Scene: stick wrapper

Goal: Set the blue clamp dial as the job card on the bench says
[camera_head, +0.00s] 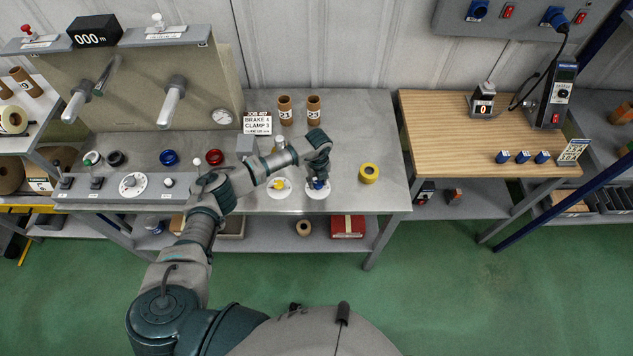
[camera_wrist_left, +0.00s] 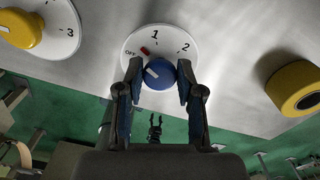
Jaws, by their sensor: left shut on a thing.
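The blue clamp dial (camera_wrist_left: 160,74) sits on a round white plate on the bench, marked OFF, 1 and 2, with a red mark by OFF. Its white pointer line points up-left, towards the red mark. The fingers of my left gripper (camera_wrist_left: 159,82) are closed on both sides of the knob. In the head view my left gripper (camera_head: 318,178) reaches down over the dial (camera_head: 318,185) and partly hides it. The job card (camera_head: 258,122) stands at the back and reads BRAKE 4, CLAMP 3. A small dark two-pronged shape (camera_wrist_left: 155,127), perhaps my right gripper, shows far below.
A yellow dial (camera_head: 278,184) is left of the blue one. A yellow tape roll (camera_head: 369,173) lies to the right, with clear bench around it. Two cardboard tubes (camera_head: 285,110) stand behind. A wooden-topped bench (camera_head: 440,125) is further right.

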